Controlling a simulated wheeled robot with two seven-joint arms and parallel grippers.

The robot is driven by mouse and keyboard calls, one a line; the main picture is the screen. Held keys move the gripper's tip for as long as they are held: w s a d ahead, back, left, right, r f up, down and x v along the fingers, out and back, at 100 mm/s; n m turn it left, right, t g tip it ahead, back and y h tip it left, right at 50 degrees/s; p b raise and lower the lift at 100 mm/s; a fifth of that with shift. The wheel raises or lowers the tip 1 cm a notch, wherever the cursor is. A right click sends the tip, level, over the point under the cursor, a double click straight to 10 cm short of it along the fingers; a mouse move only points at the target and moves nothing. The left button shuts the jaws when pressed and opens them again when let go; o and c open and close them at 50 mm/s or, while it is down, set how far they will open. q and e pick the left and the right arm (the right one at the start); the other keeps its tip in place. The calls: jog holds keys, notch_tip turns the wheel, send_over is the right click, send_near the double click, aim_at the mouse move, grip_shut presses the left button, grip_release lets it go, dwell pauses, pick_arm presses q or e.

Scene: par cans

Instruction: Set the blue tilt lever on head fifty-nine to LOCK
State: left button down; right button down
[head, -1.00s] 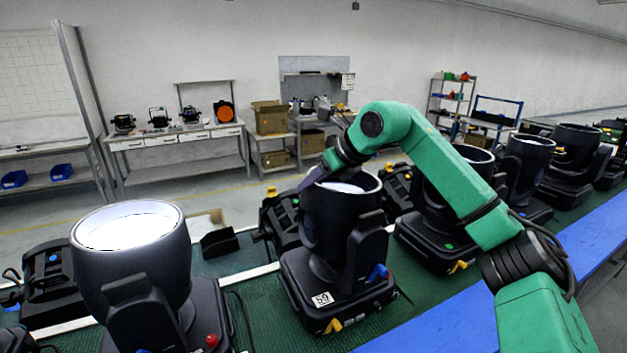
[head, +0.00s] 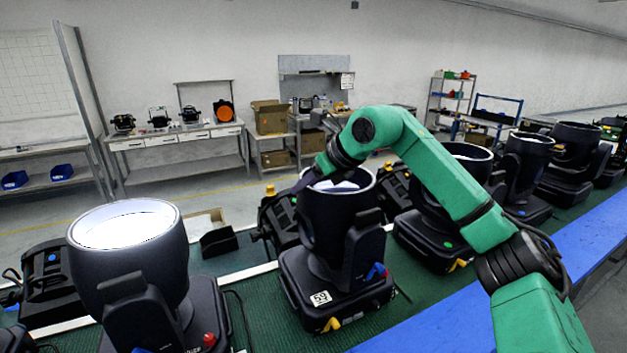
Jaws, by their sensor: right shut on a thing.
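Head fifty-nine (head: 345,245) stands upright on the green belt, with a white 59 label (head: 321,298) on its base. Its blue tilt lever (head: 376,271) shows on the right side, low by the yoke. A yellow lever (head: 331,325) sits at the front of its base. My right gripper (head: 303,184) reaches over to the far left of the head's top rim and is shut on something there. Its fingertips are mostly hidden behind the rim, so what it holds is hard to see. My left gripper is not in view.
Another head (head: 130,260) with a bright lit lens stands at the near left. More heads (head: 440,215) stand along the belt to the right. A blue rail (head: 440,318) runs along the near edge. Small black units stand on the far side of the belt.

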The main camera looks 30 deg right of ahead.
jog(key=shift+a, duration=0.15)
jog(key=c, duration=0.5)
grip_release()
jog(key=shift+c, duration=0.2)
jog(key=shift+o, duration=0.4)
jog(key=shift+w+a+f, duration=0.15)
jog(key=shift+w+a, duration=0.1)
jog(key=shift+w, duration=0.1)
jog(key=shift+s+d, duration=0.15)
jog(key=shift+s, duration=0.05)
jog(key=shift+s+d+r, duration=0.1)
jog(key=shift+s+r, duration=0.1)
jog(key=shift+r, duration=0.1)
jog(key=b+v, duration=0.3)
jog(key=v, duration=1)
jog(key=shift+s+r, duration=0.2)
jog(key=shift+r, duration=0.15)
